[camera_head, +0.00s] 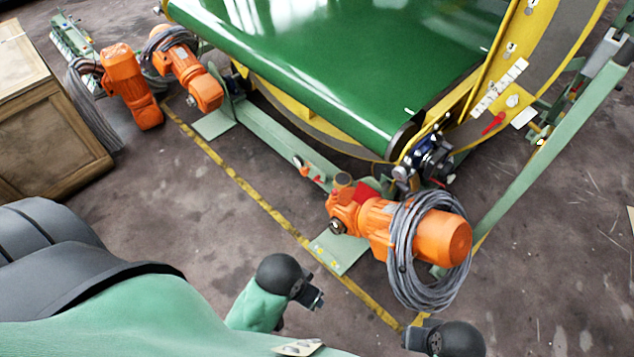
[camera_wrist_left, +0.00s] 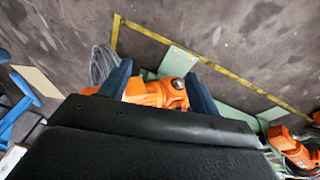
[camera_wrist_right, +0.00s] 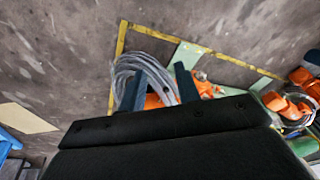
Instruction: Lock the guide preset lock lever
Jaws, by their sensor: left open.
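A small red lever (camera_head: 493,123) sits on the yellow ring frame (camera_head: 508,72) at the upper right. Another small red-and-orange handle (camera_head: 302,165) sits on the green base beam below the belt. I cannot tell which is the guide preset lock lever, or its lock state. My left gripper (camera_head: 312,297) is low in the head view, in front of the machine and apart from both. In the left wrist view its fingers (camera_wrist_left: 157,75) are spread and empty. My right gripper (camera_head: 414,335) is at the bottom edge. Its fingers (camera_wrist_right: 160,72) are spread and empty in the right wrist view.
An orange motor (camera_head: 442,237) with coiled grey cable (camera_head: 405,265) stands between my grippers and the ring. The green belt (camera_head: 345,50) fills the top. More orange motors (camera_head: 130,85) and a wooden crate (camera_head: 45,120) are at left. Floor is clear at lower right.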

